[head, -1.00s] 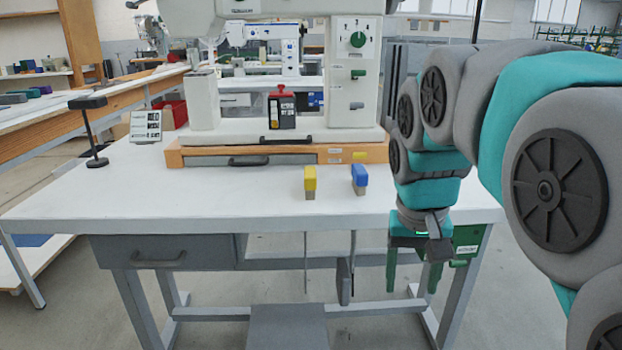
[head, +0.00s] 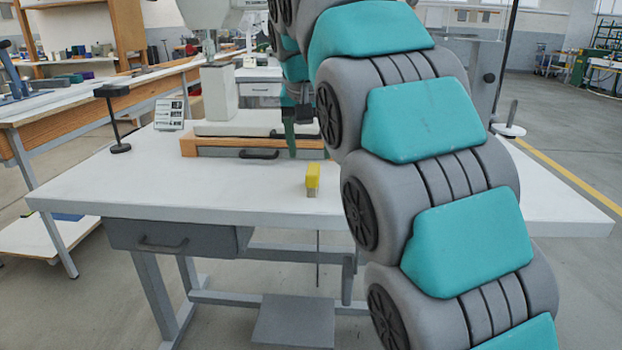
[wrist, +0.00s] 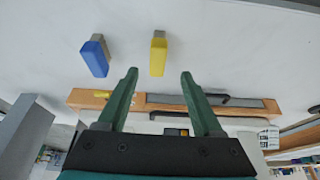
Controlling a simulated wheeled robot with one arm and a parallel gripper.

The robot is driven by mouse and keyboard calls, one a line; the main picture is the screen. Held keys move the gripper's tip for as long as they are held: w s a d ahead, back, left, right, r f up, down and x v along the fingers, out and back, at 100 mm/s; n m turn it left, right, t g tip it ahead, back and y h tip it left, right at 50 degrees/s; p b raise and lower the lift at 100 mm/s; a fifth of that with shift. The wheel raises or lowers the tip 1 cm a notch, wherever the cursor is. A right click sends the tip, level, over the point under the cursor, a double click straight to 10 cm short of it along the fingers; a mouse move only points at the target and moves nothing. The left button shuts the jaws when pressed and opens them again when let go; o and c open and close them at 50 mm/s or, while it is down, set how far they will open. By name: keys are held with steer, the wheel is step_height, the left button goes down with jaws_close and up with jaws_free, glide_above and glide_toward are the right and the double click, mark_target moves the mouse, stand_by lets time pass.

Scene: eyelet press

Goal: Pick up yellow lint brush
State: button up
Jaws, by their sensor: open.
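The yellow lint brush (head: 313,178) stands on the white table near its front edge in the head view. It also shows in the wrist view (wrist: 158,55), ahead of the fingertips and roughly between their lines. My gripper (wrist: 160,75) is open and empty, its two green fingers apart. In the head view, part of the green gripper (head: 290,140) shows above and behind the brush, by the machine's base; my arm hides the rest. The brush and the fingers look apart.
A blue brush (wrist: 95,57) stands beside the yellow one in the wrist view; my arm hides it in the head view. The wooden machine base (head: 215,148) lies behind. The table top (head: 150,185) left of the brush is clear. A black stand (head: 115,115) is at the left.

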mark_target(313, 169)
steer(key=shift+x, duration=3.65)
steer(key=shift+d, duration=0.2)
jaws_close()
